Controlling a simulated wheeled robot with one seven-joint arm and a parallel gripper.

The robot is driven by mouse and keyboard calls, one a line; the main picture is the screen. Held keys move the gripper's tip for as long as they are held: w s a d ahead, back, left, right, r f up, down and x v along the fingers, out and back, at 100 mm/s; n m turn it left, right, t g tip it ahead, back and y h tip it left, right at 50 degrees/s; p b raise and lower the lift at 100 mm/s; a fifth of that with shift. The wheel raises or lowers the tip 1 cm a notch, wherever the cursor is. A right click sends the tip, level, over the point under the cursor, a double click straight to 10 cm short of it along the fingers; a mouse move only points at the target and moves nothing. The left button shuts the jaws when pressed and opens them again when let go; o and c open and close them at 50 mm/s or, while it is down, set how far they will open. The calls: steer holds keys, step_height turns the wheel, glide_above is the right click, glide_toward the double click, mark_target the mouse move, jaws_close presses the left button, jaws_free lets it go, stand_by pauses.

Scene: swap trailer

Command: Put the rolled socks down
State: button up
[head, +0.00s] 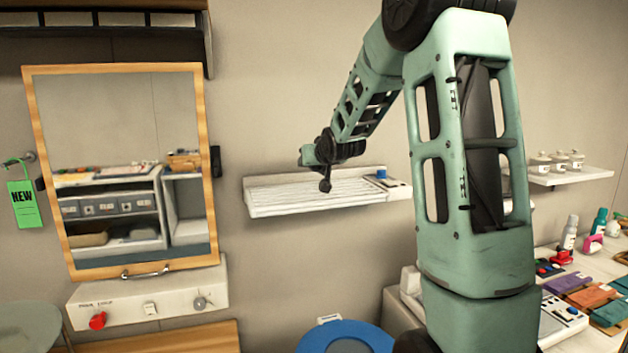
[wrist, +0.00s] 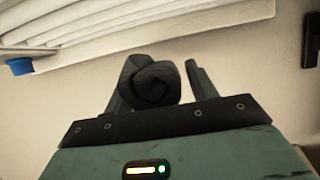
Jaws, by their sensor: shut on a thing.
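The rolled socks (wrist: 152,82) are a dark grey roll between the fingers of my gripper (wrist: 160,72) in the wrist view. The spiral end of the roll faces the camera. My gripper is shut on them. In the head view my gripper (head: 325,172) is at the end of my arm, in front of the white slatted wall shelf (head: 290,198). The socks are too small and dark there to tell from the gripper. The shelf also shows at the upper left of the wrist view (wrist: 90,30), apart from the socks.
A small blue item (head: 381,174) sits at the shelf's right end. A wood-framed mirror (head: 140,130) hangs left, above a white panel with a red knob (head: 97,320). A blue round lid (head: 345,338) is below. A cluttered counter (head: 590,262) stands right. The shelf's slatted middle looks clear.

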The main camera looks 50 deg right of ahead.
mark_target(315, 190)
steer(key=shift+f+p, duration=0.7)
steer(key=shift+f, duration=1.7)
steer(key=shift+f, duration=0.15)
steer(key=o, duration=1)
steer(key=shift+r, duration=0.2)
steer(key=b+v, duration=0.3)
steer(key=v, duration=0.9)
steer(key=shift+b, duration=0.35)
